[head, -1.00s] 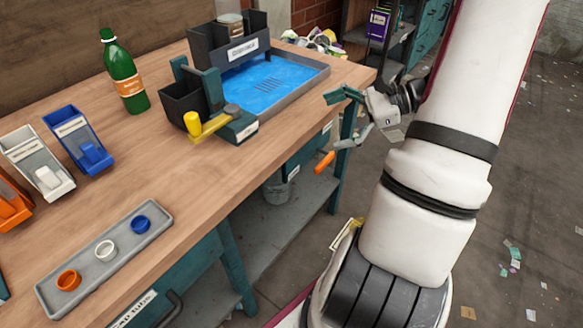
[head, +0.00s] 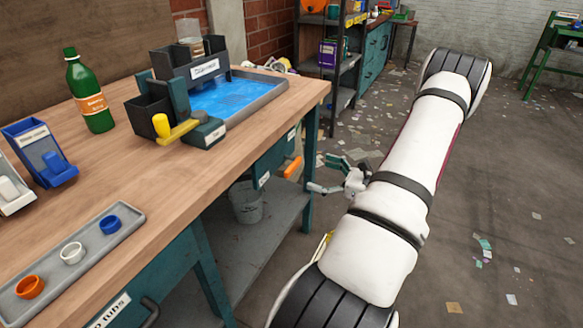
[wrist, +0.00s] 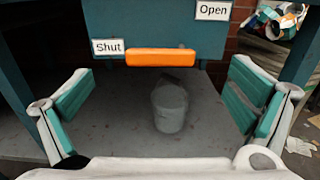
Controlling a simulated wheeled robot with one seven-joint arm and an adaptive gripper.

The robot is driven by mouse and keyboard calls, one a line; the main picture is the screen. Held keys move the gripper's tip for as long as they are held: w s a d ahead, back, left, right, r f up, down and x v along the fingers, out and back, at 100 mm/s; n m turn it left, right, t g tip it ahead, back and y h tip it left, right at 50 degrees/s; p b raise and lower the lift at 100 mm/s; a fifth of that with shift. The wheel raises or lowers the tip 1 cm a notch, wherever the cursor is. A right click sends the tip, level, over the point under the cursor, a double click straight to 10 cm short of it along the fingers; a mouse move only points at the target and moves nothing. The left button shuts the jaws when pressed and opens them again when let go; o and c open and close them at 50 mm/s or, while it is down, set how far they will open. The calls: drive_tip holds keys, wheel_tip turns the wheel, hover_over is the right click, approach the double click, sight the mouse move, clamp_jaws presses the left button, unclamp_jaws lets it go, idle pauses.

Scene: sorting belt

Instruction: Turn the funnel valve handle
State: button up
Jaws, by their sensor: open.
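The orange valve handle (head: 291,167) juts from the front of the bench, below its top. In the wrist view the handle (wrist: 161,58) lies level, its left end close to the "Shut" label (wrist: 108,47). The "Open" label (wrist: 213,11) is higher, to its right. My gripper (head: 327,174) is right of the handle in the head view and apart from it. In the wrist view my gripper (wrist: 160,88) is open and empty, its teal-padded fingers spread either side with the handle between and ahead of them. The valve body behind the handle is hidden.
A grey bucket (head: 247,202) stands on the lower shelf (head: 260,238) under the handle. The basin with blue contents (head: 235,94) sits on the bench above. A bench leg (head: 310,148) is near my gripper. Open floor lies to the right.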

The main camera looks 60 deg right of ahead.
sight(296, 165)
drive_tip(key=w, duration=0.3)
drive_tip(key=w+b, duration=0.1)
drive_tip(key=w, duration=0.4)
drive_tip(key=shift+w+a+b, duration=0.3)
drive_tip(key=shift+w+a, duration=0.05)
drive_tip(key=shift+w, duration=0.05)
drive_tip(key=shift+c, duration=0.3)
drive_tip(key=c, duration=1.6)
drive_tip(key=shift+r, duration=0.1)
drive_tip(key=shift+c, duration=0.2)
